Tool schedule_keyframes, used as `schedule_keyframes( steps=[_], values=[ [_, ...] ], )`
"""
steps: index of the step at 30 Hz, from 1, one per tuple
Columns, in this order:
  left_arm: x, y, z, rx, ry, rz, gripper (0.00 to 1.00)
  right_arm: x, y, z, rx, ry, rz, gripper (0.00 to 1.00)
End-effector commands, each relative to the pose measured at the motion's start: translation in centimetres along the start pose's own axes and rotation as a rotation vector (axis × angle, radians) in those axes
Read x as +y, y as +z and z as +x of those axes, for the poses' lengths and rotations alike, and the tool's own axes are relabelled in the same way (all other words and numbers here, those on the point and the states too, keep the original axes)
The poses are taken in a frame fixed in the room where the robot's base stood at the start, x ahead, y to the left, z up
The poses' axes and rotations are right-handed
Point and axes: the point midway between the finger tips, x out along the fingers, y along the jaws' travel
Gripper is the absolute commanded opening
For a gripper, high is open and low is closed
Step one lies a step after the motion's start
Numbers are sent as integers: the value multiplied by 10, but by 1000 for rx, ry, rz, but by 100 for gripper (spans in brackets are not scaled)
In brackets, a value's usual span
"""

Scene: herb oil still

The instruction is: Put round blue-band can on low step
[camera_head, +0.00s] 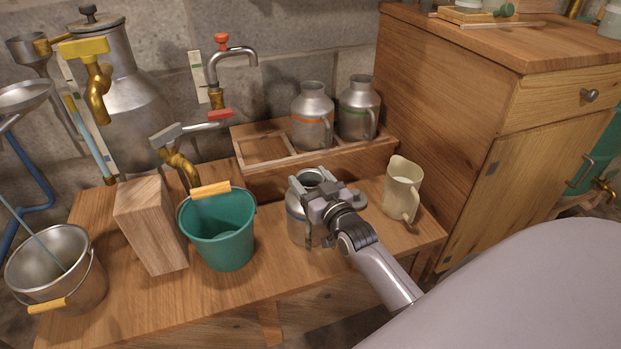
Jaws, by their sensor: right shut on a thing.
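The round blue-band can (297,226) is a grey metal can with an open top, upright over the front part of the wooden bench. My right gripper (318,200) is shut on its upper right side and hides much of it, including part of the band. I cannot tell whether its base touches the bench. Just behind it is the low wooden step (300,178) with divided places on top. The left place is empty. An orange-band can (312,112) and a green-band can (358,108) stand in the others. My left gripper is not in view.
A teal bucket (222,245) and a wooden block (150,225) stand left of the can. A cream jug (402,190) stands to its right. A brass tap (182,165) and a red-handled tap (222,70) rise behind. A wooden cabinet (450,110) bounds the right.

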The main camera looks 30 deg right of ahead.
Motion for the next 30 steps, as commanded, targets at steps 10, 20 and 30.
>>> schedule_keyframes(
  steps=[10, 20, 30],
  values=[
    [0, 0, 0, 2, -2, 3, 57, 0, 2, 0, -1, 0, 0, 93],
    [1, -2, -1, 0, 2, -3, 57, 0, -1, -2, -2, 0, 0, 93],
    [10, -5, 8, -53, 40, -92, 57, 0, -2, -52, -5, 0, 0, 93]
  ],
)
